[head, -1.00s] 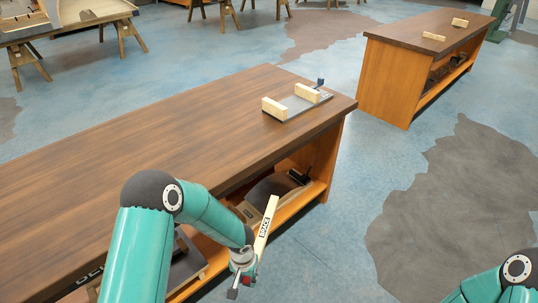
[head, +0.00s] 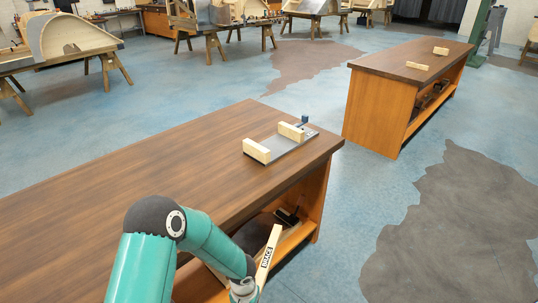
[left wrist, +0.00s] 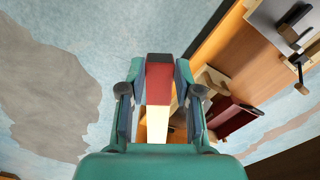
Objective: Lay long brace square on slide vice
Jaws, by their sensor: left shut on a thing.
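The long brace (head: 268,252) is a slim pale wooden bar with a dark-lettered label, tilted upright beside the near bench's right-front side. My left gripper (head: 244,290) is shut on its lower part, low at the bottom edge of the head view. The slide vice (head: 294,143) lies on the bench's far right corner, a grey plate with two pale wooden blocks and a blue end piece. The brace is apart from it. My right gripper is out of view.
A second bench (head: 415,65) stands at the back right with two small wooden blocks. Blue floor lies between them.

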